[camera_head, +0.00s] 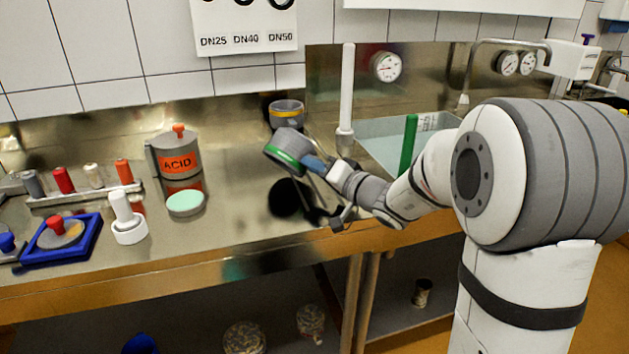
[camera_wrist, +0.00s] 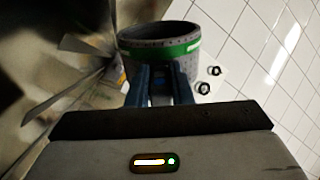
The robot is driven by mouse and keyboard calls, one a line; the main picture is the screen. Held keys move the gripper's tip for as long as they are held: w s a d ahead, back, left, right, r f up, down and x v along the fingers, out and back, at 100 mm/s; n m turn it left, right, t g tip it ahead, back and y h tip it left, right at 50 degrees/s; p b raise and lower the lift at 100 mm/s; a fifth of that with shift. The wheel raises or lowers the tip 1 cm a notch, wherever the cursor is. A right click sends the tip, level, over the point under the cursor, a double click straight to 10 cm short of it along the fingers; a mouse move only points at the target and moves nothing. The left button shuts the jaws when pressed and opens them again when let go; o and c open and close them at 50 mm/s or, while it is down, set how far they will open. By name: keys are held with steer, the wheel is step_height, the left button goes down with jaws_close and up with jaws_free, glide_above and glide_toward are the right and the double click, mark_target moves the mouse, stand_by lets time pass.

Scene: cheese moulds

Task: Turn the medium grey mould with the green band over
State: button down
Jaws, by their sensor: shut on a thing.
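The medium grey mould with the green band (camera_head: 288,149) is held in the air above the steel counter, tilted in the head view. In the wrist view the mould (camera_wrist: 160,47) shows its dark rim and green band at the top of the picture. My gripper (camera_head: 312,163) is shut on the mould's side; its blue fingers (camera_wrist: 160,85) press against the wall in the wrist view. The inside of the mould is mostly hidden in both views.
A grey mould with a yellow band (camera_head: 286,113) stands behind. A white upright pipe (camera_head: 346,95) and a basin (camera_head: 375,140) are right. The counter's front centre is clear.

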steer(key=shift+f+n+b, duration=0.4)
steer(key=shift+n+b, duration=0.6)
steer(key=shift+b, duration=1.45)
